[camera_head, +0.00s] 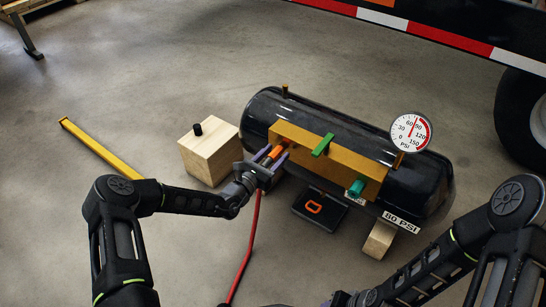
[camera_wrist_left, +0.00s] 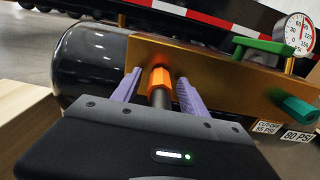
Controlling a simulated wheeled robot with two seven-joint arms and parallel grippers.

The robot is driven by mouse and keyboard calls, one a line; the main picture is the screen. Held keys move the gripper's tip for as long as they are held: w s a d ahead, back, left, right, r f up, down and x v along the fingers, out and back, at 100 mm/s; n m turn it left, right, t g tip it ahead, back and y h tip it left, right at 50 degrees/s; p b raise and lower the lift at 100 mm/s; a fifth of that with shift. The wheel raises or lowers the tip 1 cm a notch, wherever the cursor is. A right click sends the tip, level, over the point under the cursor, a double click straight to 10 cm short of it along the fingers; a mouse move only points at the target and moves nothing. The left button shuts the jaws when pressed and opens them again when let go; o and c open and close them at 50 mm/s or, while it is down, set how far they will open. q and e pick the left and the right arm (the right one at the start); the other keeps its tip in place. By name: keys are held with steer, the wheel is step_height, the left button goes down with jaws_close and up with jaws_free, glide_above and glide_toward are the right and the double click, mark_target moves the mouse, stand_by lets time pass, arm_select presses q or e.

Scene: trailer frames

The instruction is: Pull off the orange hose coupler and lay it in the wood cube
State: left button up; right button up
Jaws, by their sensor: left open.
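The orange hose coupler (camera_head: 275,154) sits against the left part of the brass manifold (camera_head: 292,133) on the front of the black tank. It also shows in the left wrist view (camera_wrist_left: 159,79), with a dark hose end below it. My left gripper (camera_head: 271,157) is open, with its purple fingers on either side of the coupler; in the wrist view (camera_wrist_left: 158,88) gaps show between fingers and coupler. The wood cube (camera_head: 207,158) stands on the floor just left of my left gripper, with a black knob on its top. My right gripper's fingertips are not visible; only part of that arm shows.
The black tank (camera_head: 269,104) carries a green handle (camera_head: 322,145), a teal fitting (camera_head: 356,187) and a pressure gauge (camera_head: 410,133). A red hose (camera_head: 248,245) runs down from my left gripper. A black box (camera_head: 318,210) and yellow bar (camera_head: 100,147) lie on the floor.

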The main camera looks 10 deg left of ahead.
mark_target(264, 163)
arm_select(q)
steer(key=shift+p, duration=0.35)
stand_by(0.6)
steer(key=shift+c, duration=0.2)
jaws_close()
stand_by(0.4)
stand_by(0.8)
steer(key=shift+s, duration=0.15)
steer(key=shift+p+v, duration=1.9)
steer(key=shift+v, duration=0.75)
steer(key=shift+s+a, duration=0.1)
steer(key=shift+s, duration=0.1)
